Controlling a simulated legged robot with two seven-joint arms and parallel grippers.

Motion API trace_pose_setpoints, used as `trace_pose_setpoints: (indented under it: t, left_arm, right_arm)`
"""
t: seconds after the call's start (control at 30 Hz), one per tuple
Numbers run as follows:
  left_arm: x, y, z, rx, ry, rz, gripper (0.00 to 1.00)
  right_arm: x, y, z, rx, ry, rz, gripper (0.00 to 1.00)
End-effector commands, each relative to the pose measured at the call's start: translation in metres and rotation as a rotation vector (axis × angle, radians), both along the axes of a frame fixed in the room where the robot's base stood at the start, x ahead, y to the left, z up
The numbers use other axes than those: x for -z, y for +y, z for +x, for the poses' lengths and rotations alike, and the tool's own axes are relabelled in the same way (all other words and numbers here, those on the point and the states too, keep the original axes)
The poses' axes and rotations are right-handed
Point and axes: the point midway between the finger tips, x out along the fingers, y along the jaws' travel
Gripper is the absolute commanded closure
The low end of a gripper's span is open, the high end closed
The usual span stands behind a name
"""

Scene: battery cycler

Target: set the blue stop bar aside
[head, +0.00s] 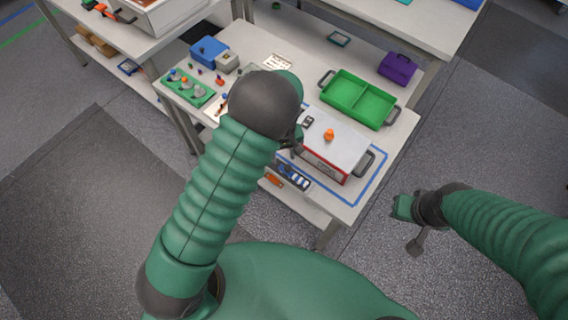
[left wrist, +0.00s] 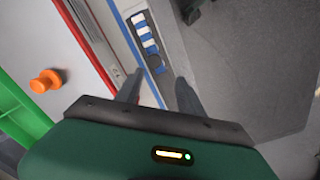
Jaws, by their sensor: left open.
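A dark strip with blue and white segments (head: 292,176) lies along the front edge of the table. It also shows in the left wrist view (left wrist: 146,34), just beyond my fingertips. I cannot make out a separate blue stop bar with certainty. My left gripper (left wrist: 158,90) is open, its two fingers spread with nothing visible between them. It hangs over the table's front edge beside the red-and-white box (head: 335,150). In the head view my own arm hides most of it. My right gripper (head: 404,208) is off the table to the right, its jaws unclear.
The box has an orange knob (head: 329,134) and dark handles, and stands inside a blue tape outline (head: 372,183). A green divided tray (head: 360,88) is behind it. A purple case (head: 398,68), a blue box (head: 208,50) and a green board (head: 188,90) are farther off.

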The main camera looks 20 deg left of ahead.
Motion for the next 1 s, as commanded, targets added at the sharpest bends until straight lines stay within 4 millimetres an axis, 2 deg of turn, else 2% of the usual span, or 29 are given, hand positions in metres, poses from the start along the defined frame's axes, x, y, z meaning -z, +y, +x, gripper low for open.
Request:
trace_pose_setpoints:
  t: [0.1,0.3,0.63,0.9,0.97,1.0]
  left_arm:
    - [0.029,-0.004,-0.002,0.003,0.002,0.006,0.55]
    - [0.058,-0.003,-0.002,0.003,-0.002,0.003,0.55]
    - [0.065,0.001,-0.001,0.003,-0.003,-0.004,0.56]
    - [0.064,-0.003,-0.002,0.003,-0.001,0.002,0.91]
    - [0.063,-0.003,-0.002,0.004,0.0,0.002,0.99]
    - [0.063,-0.004,-0.003,0.004,0.0,0.002,1.0]
  right_arm:
    - [-0.001,0.0,0.0,0.001,0.0,0.0,1.0]
    - [-0.001,-0.001,0.0,0.002,0.0,-0.001,1.0]
    - [-0.001,0.0,0.0,0.001,0.0,0.0,1.0]
    - [-0.001,0.0,0.0,0.001,0.0,0.0,1.0]
    - [-0.001,0.0,0.0,0.002,0.0,0.0,1.0]
    - [-0.001,-0.001,0.0,0.002,0.0,-0.001,1.0]
